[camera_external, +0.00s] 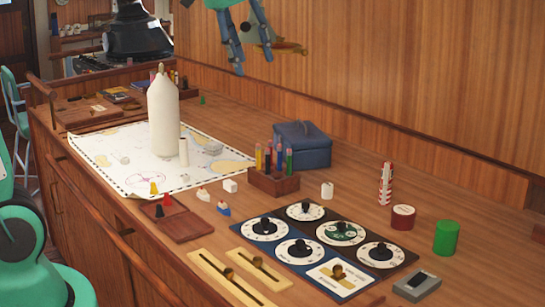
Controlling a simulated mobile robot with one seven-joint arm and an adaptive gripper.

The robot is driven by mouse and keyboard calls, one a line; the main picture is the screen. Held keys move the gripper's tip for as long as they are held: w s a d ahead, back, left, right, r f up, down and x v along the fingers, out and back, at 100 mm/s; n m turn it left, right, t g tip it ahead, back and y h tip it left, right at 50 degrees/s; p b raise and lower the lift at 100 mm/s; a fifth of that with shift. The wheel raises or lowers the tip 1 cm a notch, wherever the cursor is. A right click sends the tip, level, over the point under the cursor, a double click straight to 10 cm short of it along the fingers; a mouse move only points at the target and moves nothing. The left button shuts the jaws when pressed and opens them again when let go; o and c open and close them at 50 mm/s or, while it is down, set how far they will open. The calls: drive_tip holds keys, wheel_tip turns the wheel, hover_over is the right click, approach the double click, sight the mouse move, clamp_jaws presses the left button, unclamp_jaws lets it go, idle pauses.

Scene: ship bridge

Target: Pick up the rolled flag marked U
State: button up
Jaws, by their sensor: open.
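A red-and-white patterned roll (386,184) stands upright on the wooden counter at the right, behind the dial panels. It may be the rolled flag marked U, but I cannot read a letter on it. My gripper (253,65) hangs at the top middle of the external view, with its blue fingers apart, pointing down. It is well above the counter and up and left of the roll. A tan, pointed shape shows behind the fingers; I cannot tell what it is. The upper arm is cut off by the frame.
A dark red cylinder (403,217) and a green cylinder (446,238) stand right of the roll. A blue box (302,144) and a pen holder (273,182) stand left. A tall white bottle-like object (163,115) stands on the chart (110,160). The wood wall bounds the counter's back.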

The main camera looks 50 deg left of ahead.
drive_tip(key=w+m+g+p, duration=0.1)
drive_tip(key=w+p, duration=0.1)
drive_tip(key=w, duration=1.4)
drive_tip(key=m+g+p, duration=0.3)
drive_tip(key=p, duration=0.4)
hover_over(387, 163)
wheel_tip(387, 163, down, 29)
drive_tip(key=shift+r, duration=0.1)
drive_tip(key=shift+w+f, duration=0.1)
drive_tip(key=shift+f, duration=0.2)
drive_tip(key=shift+f, duration=0.1)
drive_tip(key=shift+f+p, duration=0.3)
drive_tip(key=shift+f, duration=3.95)
